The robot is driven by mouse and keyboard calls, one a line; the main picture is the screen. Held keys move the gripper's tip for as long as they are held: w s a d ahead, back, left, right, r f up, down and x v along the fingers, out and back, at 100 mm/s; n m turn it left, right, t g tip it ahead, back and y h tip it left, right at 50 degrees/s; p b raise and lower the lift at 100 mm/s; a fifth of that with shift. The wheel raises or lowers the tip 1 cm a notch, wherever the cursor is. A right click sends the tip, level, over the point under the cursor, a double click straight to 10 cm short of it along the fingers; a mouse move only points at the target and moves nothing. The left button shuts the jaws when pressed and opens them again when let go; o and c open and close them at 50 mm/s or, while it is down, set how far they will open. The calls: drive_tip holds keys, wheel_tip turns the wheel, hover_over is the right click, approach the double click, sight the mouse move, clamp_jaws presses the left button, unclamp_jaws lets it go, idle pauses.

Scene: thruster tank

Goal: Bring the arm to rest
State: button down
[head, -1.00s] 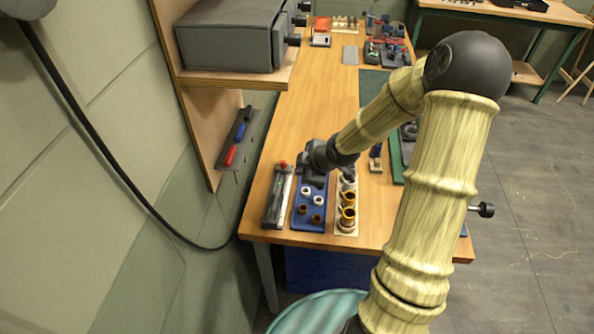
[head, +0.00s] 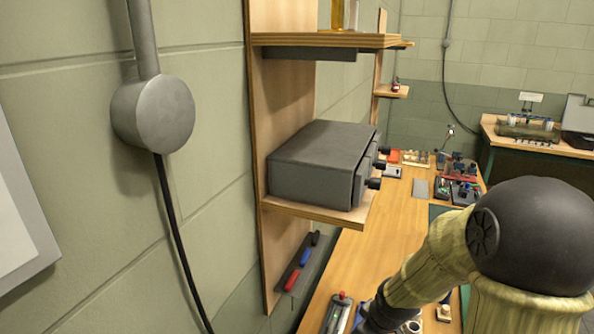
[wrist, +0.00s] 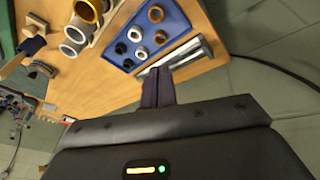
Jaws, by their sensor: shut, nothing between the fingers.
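My gripper (wrist: 158,88) shows in the wrist view with its two dark fingers together and nothing between them. It is over the bench near the blue tray and a long metal-and-black tool. In the head view my arm runs down to the lower edge, and the gripper itself is out of sight there.
The wooden bench (head: 391,211) runs along the wall, with small parts at its far end. A shelf (head: 318,212) with a grey box (head: 318,163) overhangs it. A rail of coloured markers (head: 297,270) hangs below.

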drive_tip(key=s+a+r+m+g, duration=0.1)
drive_tip(key=s+r+m, duration=0.3)
drive_tip(key=s+m, duration=0.3)
drive_tip(key=shift+s+a+r+m, duration=0.2)
drive_tip(key=shift+s+a+m, duration=0.1)
drive_tip(key=shift+s, duration=0.8)
